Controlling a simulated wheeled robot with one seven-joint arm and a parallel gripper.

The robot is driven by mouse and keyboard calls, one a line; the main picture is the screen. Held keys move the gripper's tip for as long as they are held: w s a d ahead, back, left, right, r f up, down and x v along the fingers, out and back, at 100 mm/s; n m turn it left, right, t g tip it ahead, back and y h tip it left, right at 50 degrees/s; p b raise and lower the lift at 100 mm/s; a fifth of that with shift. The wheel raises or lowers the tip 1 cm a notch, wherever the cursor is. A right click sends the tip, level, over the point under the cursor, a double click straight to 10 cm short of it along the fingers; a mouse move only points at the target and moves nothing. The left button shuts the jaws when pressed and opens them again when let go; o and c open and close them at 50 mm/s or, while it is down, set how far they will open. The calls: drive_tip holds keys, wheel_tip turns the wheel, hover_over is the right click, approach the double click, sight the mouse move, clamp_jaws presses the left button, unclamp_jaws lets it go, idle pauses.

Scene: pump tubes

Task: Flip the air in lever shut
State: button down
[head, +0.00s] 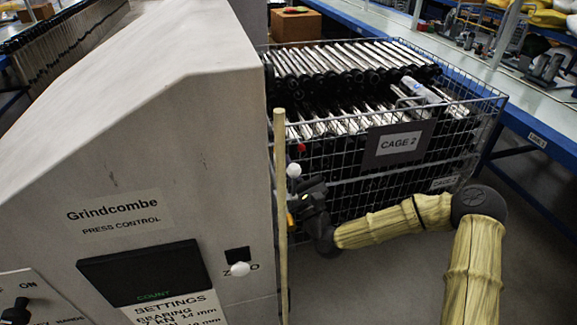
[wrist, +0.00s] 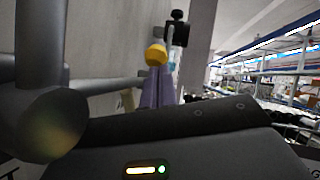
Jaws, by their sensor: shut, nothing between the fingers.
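No label in view names the air in lever, so I cannot tell for certain which part it is. A yellow ball knob (wrist: 155,55) shows in the wrist view, beside a black fitting (wrist: 178,30) close to a grey wall. In the head view a white ball (head: 293,170) and a red ball (head: 302,148) show at the machine's right edge. My gripper (head: 297,205) is at that edge, shut and empty, partly hidden behind a thin wooden post (head: 280,190). Whether it touches any knob is hidden.
The Grindcombe press cabinet (head: 150,130) fills the left, with a white knob (head: 239,269) on its front. A wire cage (head: 480,125) marked CAGE 2, full of metal tubes, stands behind my arm. A grey pipe (wrist: 42,50) is close at left in the wrist view.

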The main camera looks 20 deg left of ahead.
drive_tip(key=w+f+b+v, duration=0.1)
drive_tip(key=b+v, duration=0.2)
drive_tip(key=v, duration=1)
drive_tip(key=shift+b, duration=0.4)
drive_tip(key=shift+f, duration=0.1)
